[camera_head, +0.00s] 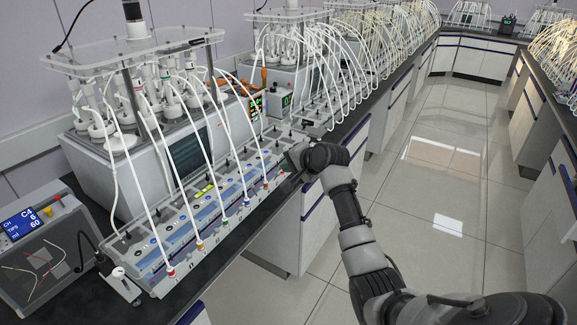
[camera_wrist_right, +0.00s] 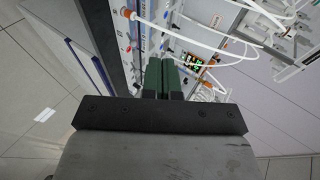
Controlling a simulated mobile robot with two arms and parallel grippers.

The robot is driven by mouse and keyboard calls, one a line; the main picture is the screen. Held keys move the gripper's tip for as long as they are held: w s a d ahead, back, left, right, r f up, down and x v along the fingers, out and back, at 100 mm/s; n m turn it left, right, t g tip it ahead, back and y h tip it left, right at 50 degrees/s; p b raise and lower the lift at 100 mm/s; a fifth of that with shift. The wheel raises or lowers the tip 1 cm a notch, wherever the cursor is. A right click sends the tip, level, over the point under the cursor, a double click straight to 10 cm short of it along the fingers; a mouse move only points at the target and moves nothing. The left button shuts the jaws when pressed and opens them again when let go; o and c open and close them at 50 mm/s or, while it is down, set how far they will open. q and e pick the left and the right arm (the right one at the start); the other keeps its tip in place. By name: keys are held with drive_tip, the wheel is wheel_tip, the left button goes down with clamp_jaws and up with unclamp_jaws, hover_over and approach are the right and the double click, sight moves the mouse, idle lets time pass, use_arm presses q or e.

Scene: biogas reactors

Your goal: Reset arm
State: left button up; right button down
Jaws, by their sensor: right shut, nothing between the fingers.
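My right arm comes in from the lower right of the head view. Its right gripper (camera_head: 291,158) is at the bench's front edge, beside the right end of the nearest valve panel (camera_head: 177,262). In the right wrist view the two green fingers of the right gripper (camera_wrist_right: 161,75) lie side by side, shut with nothing between them. I cannot tell whether the fingertips touch the panel. My left gripper shows in neither view.
The nearest reactor unit (camera_head: 165,165) stands on the bench with white tubes curving down to the panel. A monitor box (camera_head: 38,262) is at the lower left. More units line the bench behind. The tiled floor (camera_head: 440,170) to the right is clear up to the opposite bench.

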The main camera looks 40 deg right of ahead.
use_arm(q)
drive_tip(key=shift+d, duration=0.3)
